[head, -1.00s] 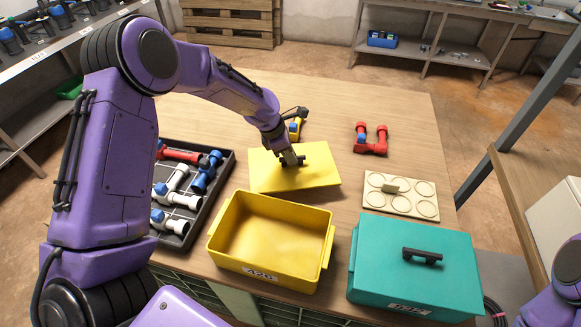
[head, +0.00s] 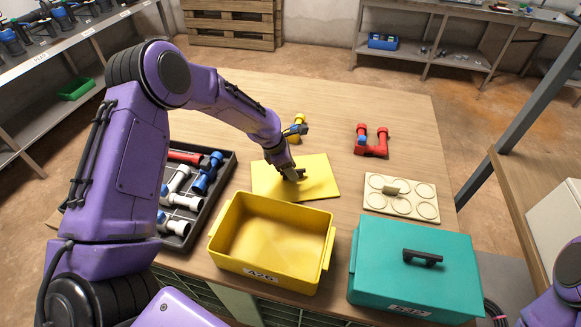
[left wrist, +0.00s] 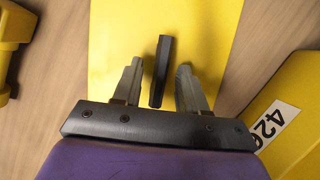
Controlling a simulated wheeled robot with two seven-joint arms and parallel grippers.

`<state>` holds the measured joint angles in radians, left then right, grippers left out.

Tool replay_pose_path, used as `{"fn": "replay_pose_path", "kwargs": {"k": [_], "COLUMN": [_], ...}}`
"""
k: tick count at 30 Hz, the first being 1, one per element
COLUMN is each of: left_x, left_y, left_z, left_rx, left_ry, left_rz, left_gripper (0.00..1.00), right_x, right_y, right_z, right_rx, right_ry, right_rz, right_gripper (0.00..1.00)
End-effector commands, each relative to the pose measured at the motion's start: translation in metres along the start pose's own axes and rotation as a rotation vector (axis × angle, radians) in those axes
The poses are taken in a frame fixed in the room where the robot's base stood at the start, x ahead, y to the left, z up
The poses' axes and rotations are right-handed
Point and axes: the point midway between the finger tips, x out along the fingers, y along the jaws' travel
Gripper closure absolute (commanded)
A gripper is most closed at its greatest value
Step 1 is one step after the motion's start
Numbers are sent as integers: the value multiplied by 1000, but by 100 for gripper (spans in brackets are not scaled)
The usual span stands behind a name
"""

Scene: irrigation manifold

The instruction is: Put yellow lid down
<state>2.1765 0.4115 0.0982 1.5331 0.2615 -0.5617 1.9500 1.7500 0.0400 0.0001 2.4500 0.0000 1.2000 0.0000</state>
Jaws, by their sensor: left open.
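The yellow lid (head: 318,180) lies flat on the table behind the open yellow box (head: 271,240). It also fills the middle of the left wrist view (left wrist: 215,35), with its black handle (left wrist: 160,70) standing up. My left gripper (head: 294,174) is over the lid. In the left wrist view its two fingers (left wrist: 158,85) are apart, one on each side of the handle, and neither appears to touch it. A corner of the yellow box with its label (left wrist: 272,122) shows at the right there. My right gripper is out of view; only part of my right arm shows.
A teal box with a closed lid (head: 418,262) stands at the front right. Behind it lies a cream plate with round recesses (head: 402,203). A red pipe piece (head: 371,146) and a yellow fitting (head: 297,124) lie farther back. A dark tray (head: 219,196) of fittings is at the left.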

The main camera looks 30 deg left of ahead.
Motion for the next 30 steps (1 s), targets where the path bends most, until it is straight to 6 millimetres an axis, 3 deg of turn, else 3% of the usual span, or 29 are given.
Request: {"fn": "replay_pose_path", "kwargs": {"k": [5,12,16,21,30], "left_x": [-20,-83,-108,-121,-121], "left_y": [1,1,1,0,0], "left_z": [2,2,2,0,0], "left_rx": [0,2,2,1,0], "left_ry": [-2,-2,-1,0,0], "left_rz": [3,5,3,0,0], "left_gripper": [58,58,58,58,58], "right_x": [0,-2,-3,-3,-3], "right_y": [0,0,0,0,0], "right_z": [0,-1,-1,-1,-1], "right_rx": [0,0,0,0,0], "right_ry": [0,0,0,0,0], "right_rz": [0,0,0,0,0], "right_gripper": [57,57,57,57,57]}}
